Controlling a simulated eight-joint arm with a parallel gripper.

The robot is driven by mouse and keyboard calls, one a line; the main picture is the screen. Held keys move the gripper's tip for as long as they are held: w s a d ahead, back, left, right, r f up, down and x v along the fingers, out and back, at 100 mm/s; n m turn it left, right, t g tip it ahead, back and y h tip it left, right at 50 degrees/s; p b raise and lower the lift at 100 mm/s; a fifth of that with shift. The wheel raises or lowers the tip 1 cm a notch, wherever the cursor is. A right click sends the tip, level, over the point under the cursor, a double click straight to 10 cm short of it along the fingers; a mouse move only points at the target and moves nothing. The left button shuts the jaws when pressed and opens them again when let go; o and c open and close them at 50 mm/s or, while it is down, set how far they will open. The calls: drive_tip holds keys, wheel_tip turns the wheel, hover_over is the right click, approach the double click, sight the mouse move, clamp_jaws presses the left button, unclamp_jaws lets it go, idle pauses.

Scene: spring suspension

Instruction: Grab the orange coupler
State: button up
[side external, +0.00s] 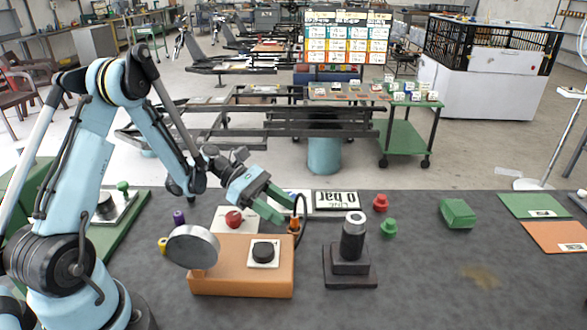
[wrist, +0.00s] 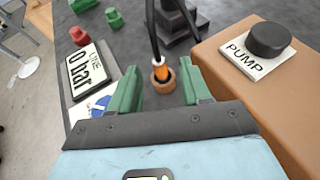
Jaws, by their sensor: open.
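The orange coupler (wrist: 160,70) stands upright in a small tan ring-shaped holder in the wrist view, with a black hose rising from its top. It also shows in the side external view (side external: 295,225), beside the orange box. My gripper (wrist: 157,82) has two green fingers, open, one on each side of the coupler in the picture. In the side external view my gripper (side external: 283,208) reaches down to the right toward the coupler. I cannot tell whether either finger touches it.
An orange box (side external: 215,285) with a black PUMP knob (side external: 263,252) stands close by. A black post on a stepped base (side external: 350,265) stands to the right. A "0 bar" display (side external: 335,201) lies behind. Small red (side external: 380,202) and green (side external: 389,228) pieces stand farther right.

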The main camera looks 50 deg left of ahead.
sight(295, 216)
drive_tip(key=x, duration=0.4)
drive_tip(key=shift+w+d, duration=0.1)
drive_tip(key=shift+d, duration=0.05)
clamp_jaws()
